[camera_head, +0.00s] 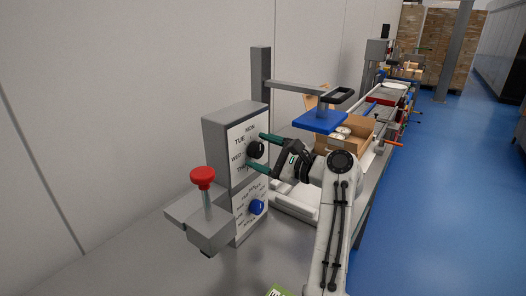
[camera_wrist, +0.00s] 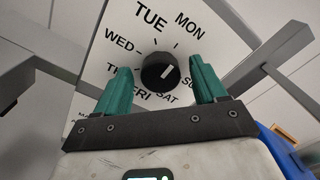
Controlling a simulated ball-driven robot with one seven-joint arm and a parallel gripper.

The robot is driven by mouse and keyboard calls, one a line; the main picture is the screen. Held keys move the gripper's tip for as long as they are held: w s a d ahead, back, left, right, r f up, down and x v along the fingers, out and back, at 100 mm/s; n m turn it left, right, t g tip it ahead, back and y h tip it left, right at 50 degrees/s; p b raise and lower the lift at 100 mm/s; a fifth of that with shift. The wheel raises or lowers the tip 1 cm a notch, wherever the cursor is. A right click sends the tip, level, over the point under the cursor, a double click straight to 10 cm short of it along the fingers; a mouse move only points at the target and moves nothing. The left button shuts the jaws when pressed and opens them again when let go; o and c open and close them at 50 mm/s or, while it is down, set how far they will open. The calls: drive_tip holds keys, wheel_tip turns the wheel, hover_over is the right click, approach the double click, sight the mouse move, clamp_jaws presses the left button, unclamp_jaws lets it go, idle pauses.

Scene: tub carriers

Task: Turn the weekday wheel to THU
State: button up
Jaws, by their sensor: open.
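The weekday wheel is a black round knob (camera_wrist: 155,72) on a white dial plate with day names around it, on the upper front of a grey box. It also shows in the head view (camera_head: 255,149). TUE and MON read above it in the wrist view, WED and a partly covered THU at left, FRI and SAT below. A short white mark shows on the knob's right part; I cannot tell exactly which day it points to. My gripper (camera_head: 264,153) is open, its green fingers one on each side of the knob; contact is not clear.
A second dial with a blue knob (camera_head: 257,207) sits below on the same box. A blue plate (camera_head: 321,121) and a cardboard box (camera_head: 358,135) are to the right, with a grey post (camera_head: 260,75) behind.

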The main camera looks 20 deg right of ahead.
drive_tip(key=shift+c, duration=0.3)
drive_tip(key=c, duration=1)
